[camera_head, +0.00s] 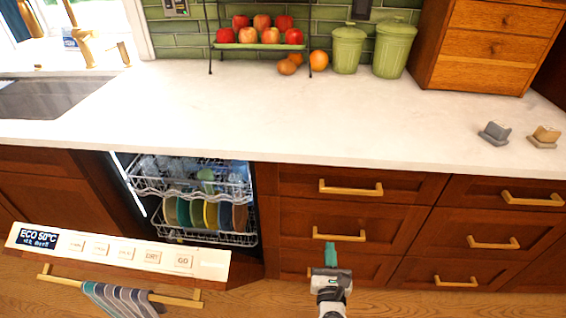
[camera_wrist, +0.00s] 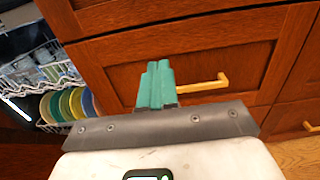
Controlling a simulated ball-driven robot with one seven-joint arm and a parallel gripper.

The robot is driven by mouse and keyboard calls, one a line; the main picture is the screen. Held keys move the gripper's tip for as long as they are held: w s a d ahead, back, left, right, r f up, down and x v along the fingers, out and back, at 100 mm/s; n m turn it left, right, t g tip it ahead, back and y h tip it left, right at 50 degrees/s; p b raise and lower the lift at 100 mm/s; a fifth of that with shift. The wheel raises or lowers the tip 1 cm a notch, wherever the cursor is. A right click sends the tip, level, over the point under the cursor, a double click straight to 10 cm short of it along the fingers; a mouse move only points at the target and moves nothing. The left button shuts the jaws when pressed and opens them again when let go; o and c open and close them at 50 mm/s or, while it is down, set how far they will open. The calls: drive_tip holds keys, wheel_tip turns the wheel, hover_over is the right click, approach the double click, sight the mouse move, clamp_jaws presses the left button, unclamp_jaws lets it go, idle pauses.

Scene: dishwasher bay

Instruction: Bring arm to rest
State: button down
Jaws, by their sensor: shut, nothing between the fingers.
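My gripper (camera_head: 331,252) has teal fingers and is low in front of the wooden drawers, right of the open dishwasher. In the wrist view its fingers (camera_wrist: 156,85) are together with nothing between them. A brass drawer handle (camera_wrist: 204,85) shows just to the right of the fingers in that view; I cannot tell the exact distance to the drawer front. Most of my arm is out of the head view.
The dishwasher door (camera_head: 120,251) is folded down at left, a striped towel (camera_head: 122,299) on its handle. Plates (camera_head: 196,213) stand in its lower rack. The counter (camera_head: 250,120) holds a fruit stand, green canisters (camera_head: 347,50) and a wooden drawer box (camera_head: 490,45).

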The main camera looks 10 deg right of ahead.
drive_tip(key=s+a+r+n+y+p, duration=0.2)
drive_tip(key=a+r+n+y, duration=0.55)
drive_tip(key=n, duration=0.75)
drive_tip(key=s+f+n+g+y+p, duration=0.1)
drive_tip(key=s+f+n+g+y, duration=0.35)
drive_tip(key=n, duration=0.65)
drive_tip(key=s+d+r+n+g+h+p, duration=0.1)
drive_tip(key=s+d+n+g+h, duration=0.2)
drive_tip(key=s, duration=0.9)
drive_tip(key=s+d+r+n+g+h+p, duration=0.1)
drive_tip(key=s+d+n+g+h, duration=0.2)
drive_tip(key=s+d+n+g, duration=0.5)
drive_tip(key=s+d+n, duration=0.2)
drive_tip(key=s, duration=0.3)
drive_tip(key=shift+r+g+h, duration=0.3)
drive_tip(key=shift+r+g, duration=0.05)
drive_tip(key=shift+r, duration=0.05)
drive_tip(key=shift+s, duration=0.1)
